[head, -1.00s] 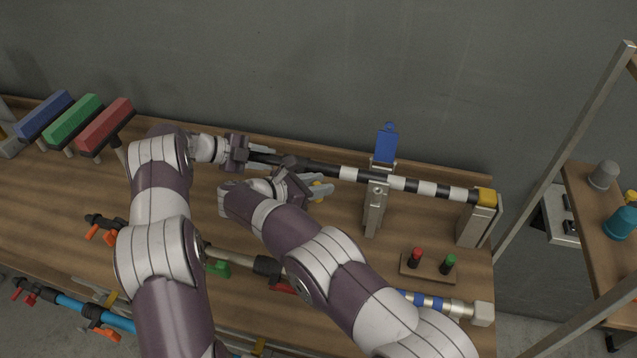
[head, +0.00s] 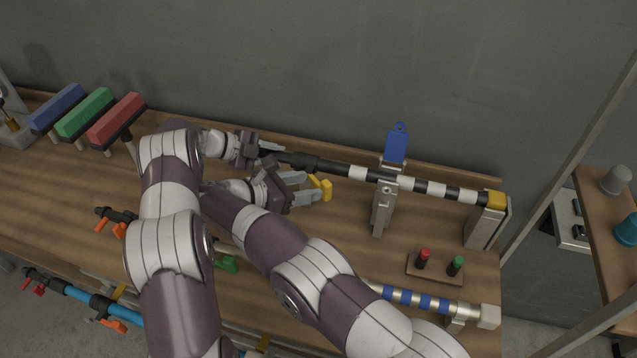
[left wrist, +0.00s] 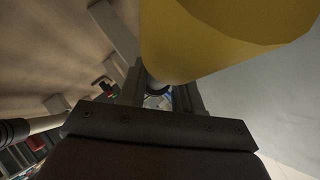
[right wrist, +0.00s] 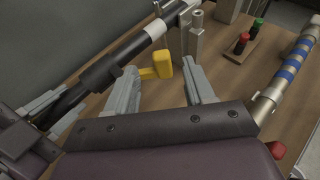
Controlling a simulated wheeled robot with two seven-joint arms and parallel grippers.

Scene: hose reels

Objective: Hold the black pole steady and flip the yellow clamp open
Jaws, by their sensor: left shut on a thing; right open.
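The black pole (head: 334,167) runs from upper left to a post at the right, with black-and-white bands on its right part. My left gripper (head: 272,150) is shut on the pole's left part. In the right wrist view, its fingers (right wrist: 48,106) close around the pole. The yellow clamp (head: 326,190) juts out below the pole's black part; it also shows in the right wrist view (right wrist: 161,64). My right gripper (head: 314,185) is open, with the clamp's yellow lever at the gap between its fingertips. I cannot tell whether they touch.
A blue flap (head: 397,146) stands upright above a grey bracket (head: 382,210) under the pole. The end post (head: 486,225) has a yellow top. A button board (head: 435,269) and a blue-banded pole (head: 428,301) lie nearer. A large yellow rounded thing (left wrist: 215,40) fills much of the left wrist view.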

